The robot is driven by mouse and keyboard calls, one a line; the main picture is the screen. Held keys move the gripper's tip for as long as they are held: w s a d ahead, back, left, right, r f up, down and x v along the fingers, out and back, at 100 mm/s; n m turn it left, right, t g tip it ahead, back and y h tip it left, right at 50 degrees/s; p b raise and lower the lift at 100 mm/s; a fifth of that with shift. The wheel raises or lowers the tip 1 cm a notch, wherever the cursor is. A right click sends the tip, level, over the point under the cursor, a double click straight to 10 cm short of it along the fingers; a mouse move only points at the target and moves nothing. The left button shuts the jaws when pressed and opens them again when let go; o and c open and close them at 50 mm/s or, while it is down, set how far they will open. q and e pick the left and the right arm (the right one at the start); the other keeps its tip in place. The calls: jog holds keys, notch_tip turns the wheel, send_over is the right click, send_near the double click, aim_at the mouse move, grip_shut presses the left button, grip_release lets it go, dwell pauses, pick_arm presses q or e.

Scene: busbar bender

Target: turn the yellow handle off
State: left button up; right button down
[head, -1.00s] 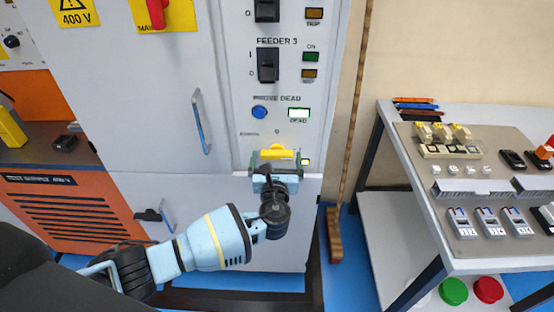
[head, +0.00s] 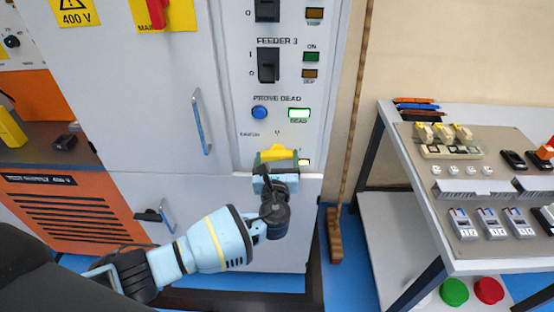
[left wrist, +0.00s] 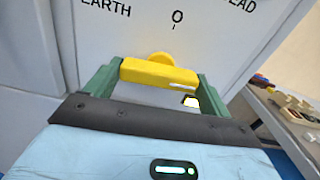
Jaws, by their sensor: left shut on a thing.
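The yellow handle (head: 277,153) is on the grey cabinet's lower front panel, below the PROVE DEAD row. In the left wrist view the yellow handle (left wrist: 158,74) lies crosswise, tilted slightly down to the right, with its round hub above its bar, under the "O" mark. EARTH is printed to the left of that mark. My left gripper (head: 276,165) is shut on the handle; its green fingers (left wrist: 155,84) sit at the two ends of the bar. My right gripper is not in view.
The grey cabinet (head: 225,225) has a blue button, a lit DEAD lamp and feeder switches above the handle. A brown pole (head: 352,120) leans right of it. A bench (head: 470,185) with switchgear parts stands at right.

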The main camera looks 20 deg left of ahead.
pick_arm(q)
jog(key=n+b, duration=0.1)
jog(key=n, duration=0.4)
jog(key=shift+f, duration=0.2)
jog(key=n+b, duration=0.1)
jog(key=n, duration=0.2)
jog(key=shift+n, duration=0.3)
jog(key=n+b, duration=0.1)
jog(key=n, duration=0.1)
jog(key=shift+n, duration=0.4)
jog(key=n+b, duration=0.2)
jog(key=n, duration=0.2)
jog(key=shift+n+b, duration=0.4)
jog(key=shift+r+n, duration=0.1)
jog(key=shift+n, duration=0.2)
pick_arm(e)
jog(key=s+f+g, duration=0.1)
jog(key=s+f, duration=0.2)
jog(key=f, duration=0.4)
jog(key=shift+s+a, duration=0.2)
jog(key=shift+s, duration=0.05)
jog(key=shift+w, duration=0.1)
